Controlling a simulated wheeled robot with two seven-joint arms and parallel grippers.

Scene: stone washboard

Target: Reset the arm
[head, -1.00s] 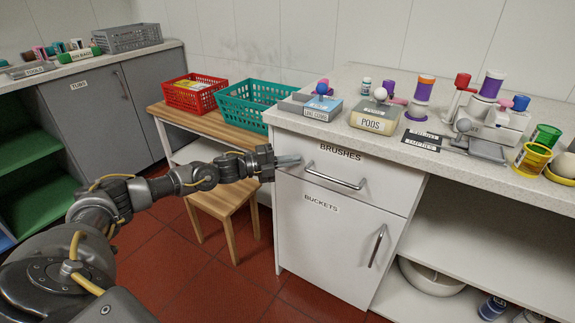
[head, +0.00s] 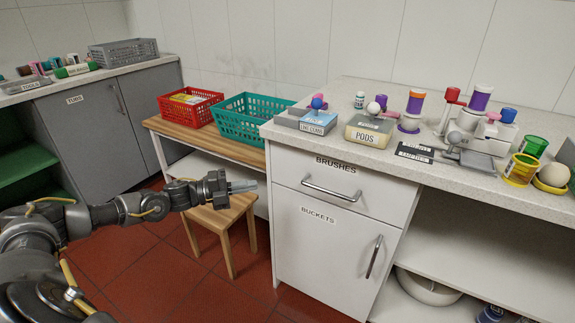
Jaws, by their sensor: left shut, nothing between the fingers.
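My left gripper (head: 243,186) is shut and empty. It hangs in the air over the wooden stool (head: 222,218), left of the white cabinet, and appears clear of the cabinet. My left arm comes in from the lower left. The BRUSHES drawer (head: 342,188) and the BUCKETS door (head: 325,245) of the cabinet both look closed. My right gripper is not in view.
A red basket (head: 187,108) and a teal basket (head: 240,126) stand on a wooden table behind the arm. The white counter (head: 335,137) at right holds a PODS box (head: 370,131) and several small items. Open shelves (head: 480,260) lie below it. Red floor shows around the stool.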

